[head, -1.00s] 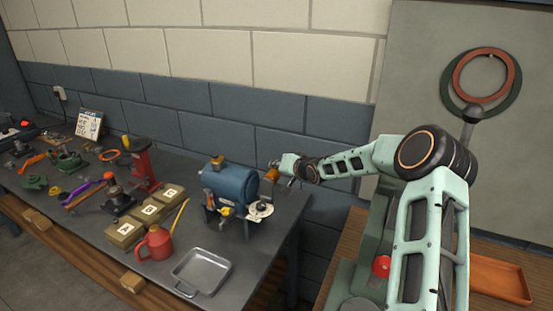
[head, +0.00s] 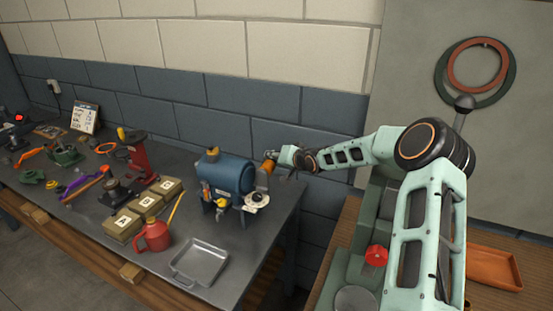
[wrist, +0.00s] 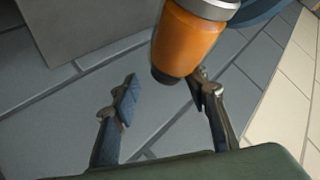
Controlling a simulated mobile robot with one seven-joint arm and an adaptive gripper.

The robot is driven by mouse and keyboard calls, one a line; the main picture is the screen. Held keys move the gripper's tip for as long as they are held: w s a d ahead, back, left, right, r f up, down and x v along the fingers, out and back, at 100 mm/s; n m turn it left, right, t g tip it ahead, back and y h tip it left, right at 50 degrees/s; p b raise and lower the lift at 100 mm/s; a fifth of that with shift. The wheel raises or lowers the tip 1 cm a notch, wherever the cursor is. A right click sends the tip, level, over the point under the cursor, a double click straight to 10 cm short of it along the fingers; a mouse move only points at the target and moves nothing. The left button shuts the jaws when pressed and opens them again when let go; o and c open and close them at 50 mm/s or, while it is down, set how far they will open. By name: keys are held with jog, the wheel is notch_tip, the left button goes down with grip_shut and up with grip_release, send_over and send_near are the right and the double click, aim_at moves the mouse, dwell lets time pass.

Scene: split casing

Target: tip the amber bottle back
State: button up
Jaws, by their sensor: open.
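The amber bottle (head: 268,167) is an orange cylinder at the right end of the blue casing (head: 227,174). In the wrist view the bottle (wrist: 188,42) is close, at top centre, tilted in the picture, with a metallic collar at its upper end and a dark end lower down. My gripper (wrist: 162,88) is open, its two fingers apart and nothing held between them. The bottle's dark end lies just above the right fingertip in the picture; I cannot tell if they touch. In the head view my gripper (head: 272,155) is small beside the bottle, and its fingers are hard to make out.
The casing stands at the right end of the grey workbench (head: 215,295). A metal tray (head: 200,262), a red can (head: 153,235) and several labelled boxes (head: 145,205) stand left and in front of it. The block wall (head: 215,130) is close behind.

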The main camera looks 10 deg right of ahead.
jog(key=shift+s+a+f, duration=0.25)
jog(key=shift+a+f, duration=0.15)
jog(key=shift+f, duration=0.1)
jog(key=shift+s+a+f, duration=0.25)
jog(key=shift+a+f, duration=0.1)
jog(key=shift+f, duration=0.1)
jog(key=shift+s+r, duration=0.1)
jog(key=shift+r, duration=0.05)
jog(key=w+d+r+v, duration=0.1)
jog(key=v, duration=1.1)
jog(key=shift+d+r, duration=0.2)
jog(key=shift+r, duration=0.1)
jog(key=shift+w+a, duration=0.1)
